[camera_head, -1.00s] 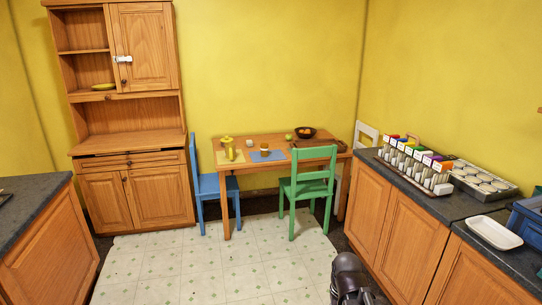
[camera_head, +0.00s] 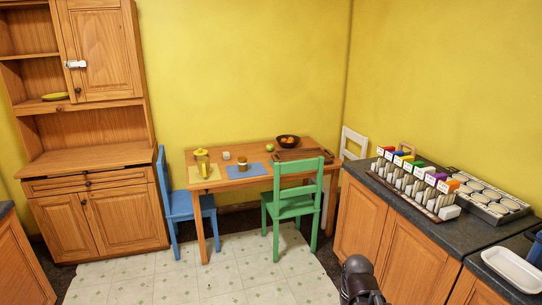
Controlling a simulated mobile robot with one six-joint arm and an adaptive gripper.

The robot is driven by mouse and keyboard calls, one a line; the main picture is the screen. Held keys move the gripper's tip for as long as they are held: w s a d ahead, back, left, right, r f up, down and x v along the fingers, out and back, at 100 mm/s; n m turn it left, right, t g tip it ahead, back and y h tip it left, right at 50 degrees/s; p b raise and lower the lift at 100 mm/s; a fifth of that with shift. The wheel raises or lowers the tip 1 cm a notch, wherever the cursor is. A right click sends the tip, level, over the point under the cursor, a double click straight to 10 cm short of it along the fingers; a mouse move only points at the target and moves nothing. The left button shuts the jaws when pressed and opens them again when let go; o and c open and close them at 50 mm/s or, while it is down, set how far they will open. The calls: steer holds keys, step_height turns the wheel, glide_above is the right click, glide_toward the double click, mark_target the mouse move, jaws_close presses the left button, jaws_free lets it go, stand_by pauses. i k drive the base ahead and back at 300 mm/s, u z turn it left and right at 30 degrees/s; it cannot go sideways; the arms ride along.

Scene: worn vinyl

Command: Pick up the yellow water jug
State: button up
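The yellow water jug (camera_head: 202,164) stands upright on the wooden table (camera_head: 233,150) against the back wall, on a yellow placemat (camera_head: 206,174) near the table's left end. Beside it are a small whitish cup (camera_head: 226,156) and a brown mug or jar (camera_head: 242,164) on a blue placemat (camera_head: 240,172). A dark part of my arm shows at the bottom edge, right of centre, far from the jug. My gripper's fingers cannot be made out.
A blue chair (camera_head: 178,205) stands at the table's left end and a green chair (camera_head: 294,203) at its front. A hutch (camera_head: 95,180) is at left. A counter (camera_head: 405,215) with a card rack and muffin tin (camera_head: 488,200) runs along the right. The pale floor (camera_head: 200,280) in front is clear.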

mark_target(204, 167)
steer(key=u, duration=0.05)
steer(key=i, duration=1.65)
steer(key=u, duration=0.35)
steer(key=i, duration=0.75)
steer(key=u, duration=0.6)
steer(key=i, duration=1.05)
steer(key=u, duration=0.35)
